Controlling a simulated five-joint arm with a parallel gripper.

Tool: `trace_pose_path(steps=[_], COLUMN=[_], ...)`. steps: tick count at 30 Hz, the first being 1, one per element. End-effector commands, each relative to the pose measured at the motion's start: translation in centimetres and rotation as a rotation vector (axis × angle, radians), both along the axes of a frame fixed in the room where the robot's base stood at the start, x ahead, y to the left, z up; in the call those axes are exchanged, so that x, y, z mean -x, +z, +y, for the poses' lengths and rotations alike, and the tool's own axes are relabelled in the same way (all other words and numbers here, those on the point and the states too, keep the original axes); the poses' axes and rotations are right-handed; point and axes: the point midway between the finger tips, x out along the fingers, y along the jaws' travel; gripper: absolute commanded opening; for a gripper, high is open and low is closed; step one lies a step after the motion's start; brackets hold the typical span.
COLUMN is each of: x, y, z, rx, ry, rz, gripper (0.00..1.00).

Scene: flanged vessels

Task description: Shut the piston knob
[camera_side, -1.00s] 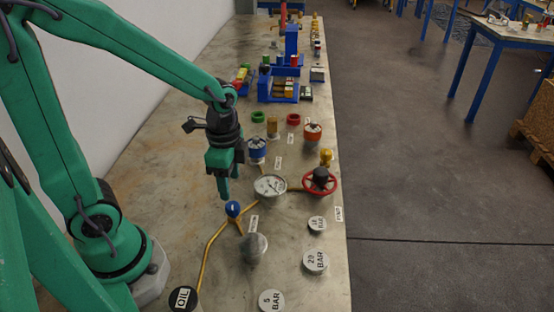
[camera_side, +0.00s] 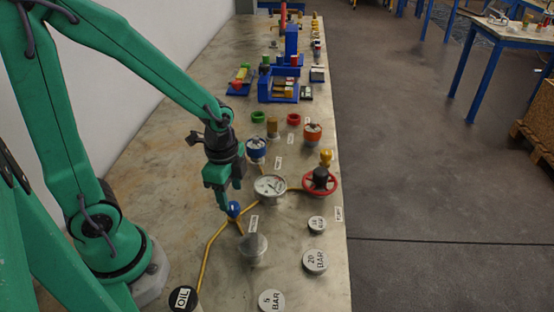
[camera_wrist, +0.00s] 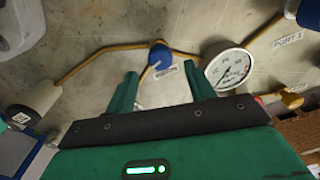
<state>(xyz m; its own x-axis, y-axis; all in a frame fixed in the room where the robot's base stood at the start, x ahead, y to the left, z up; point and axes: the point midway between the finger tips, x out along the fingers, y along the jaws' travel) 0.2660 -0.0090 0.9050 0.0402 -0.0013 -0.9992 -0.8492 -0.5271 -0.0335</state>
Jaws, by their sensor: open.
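A blue round knob (camera_side: 233,209) stands on the bench where yellow pipes meet, with a white label (camera_side: 253,224) beside it, its text too small to read. I take this to be the piston knob. In the wrist view the blue knob (camera_wrist: 160,57) lies just beyond the gap between my fingertips. My gripper (camera_side: 223,203) is open and points down at the knob, close above it on its left side; I cannot tell whether they touch. In the wrist view the two green fingers of my gripper (camera_wrist: 161,77) are apart with nothing between them.
A round dial gauge (camera_side: 270,186) and a red handwheel (camera_side: 320,181) stand right of the knob. A grey metal cylinder (camera_side: 253,246) stands just in front. Blue (camera_side: 256,149) and orange (camera_side: 313,134) capped vessels stand behind.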

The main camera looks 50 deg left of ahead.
Motion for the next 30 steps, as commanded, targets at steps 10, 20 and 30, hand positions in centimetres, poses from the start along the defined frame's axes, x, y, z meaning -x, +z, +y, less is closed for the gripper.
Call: trace_pose_path(steps=[10,20,30], x=[-0.1,-0.1,-0.1], y=[-3.2,-4.2,-4.2], z=[0.1,0.1,0.1], rx=[0.000,0.000,0.000], ry=[0.001,0.001,0.000], rz=[0.004,0.001,0.000], gripper=[0.54,0.54,0.32])
